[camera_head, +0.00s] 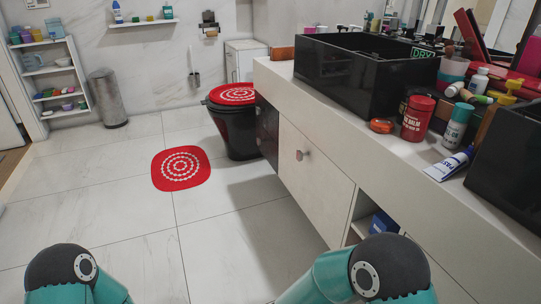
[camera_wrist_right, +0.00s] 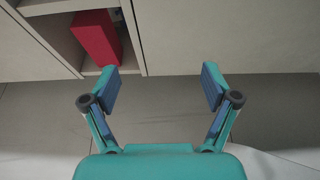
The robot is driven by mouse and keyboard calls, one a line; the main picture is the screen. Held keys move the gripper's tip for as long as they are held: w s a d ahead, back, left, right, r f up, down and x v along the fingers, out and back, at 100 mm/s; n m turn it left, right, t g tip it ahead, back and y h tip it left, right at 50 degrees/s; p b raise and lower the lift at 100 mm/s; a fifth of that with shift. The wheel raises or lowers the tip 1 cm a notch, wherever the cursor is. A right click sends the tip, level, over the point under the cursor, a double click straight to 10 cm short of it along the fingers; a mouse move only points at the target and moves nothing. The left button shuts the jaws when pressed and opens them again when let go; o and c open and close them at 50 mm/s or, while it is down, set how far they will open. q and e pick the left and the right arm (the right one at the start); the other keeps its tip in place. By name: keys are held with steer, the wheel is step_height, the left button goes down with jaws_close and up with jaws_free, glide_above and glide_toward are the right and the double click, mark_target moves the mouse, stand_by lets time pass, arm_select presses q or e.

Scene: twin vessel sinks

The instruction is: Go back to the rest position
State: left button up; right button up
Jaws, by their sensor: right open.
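My right gripper (camera_wrist_right: 160,88) shows in the right wrist view. Its two fingers are spread apart with nothing between them. It is in front of the cabinet's lower part, with floor behind the fingers. In the head view only the teal and dark upper parts of my two arms show at the bottom edge, one at the left and one at the right of centre. Neither gripper is visible there, and my left gripper is out of sight.
The vanity counter (camera_head: 310,90) runs along the right, with a black vessel sink (camera_head: 350,85), a red jar (camera_head: 417,120) and several bottles. A red box (camera_wrist_right: 97,38) stands in an open cabinet shelf. A black toilet (camera_head: 235,130) and red mat (camera_head: 181,168) lie ahead.

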steer(key=s+a+f+m+g+y, duration=0.1)
steer(key=s+f+m+g+y, duration=0.3)
steer(key=s+f, duration=0.4)
steer(key=s+a+f+m+g+y, duration=0.1)
steer(key=s+f+m+g+y, duration=0.35)
steer(key=s, duration=0.55)
steer(key=s+a+f+m+t+y, duration=0.1)
steer(key=a+f+m+y, duration=0.1)
steer(key=a+m+y, duration=0.3)
steer(key=s+a+f+m+y, duration=0.1)
steer(key=a+f+m+y, duration=0.2)
steer(key=a+m, duration=0.25)
steer(key=w+d+m+t+p, duration=0.1)
steer(key=w+d+m+t, duration=0.25)
steer(key=m, duration=0.25)
arm_select(q)
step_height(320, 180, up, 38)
steer(key=p, duration=3.7)
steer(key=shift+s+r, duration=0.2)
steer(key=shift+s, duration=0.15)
arm_select(e)
step_height(320, 180, up, 38)
steer(key=shift+f+n, duration=0.25)
steer(key=shift+n, duration=0.05)
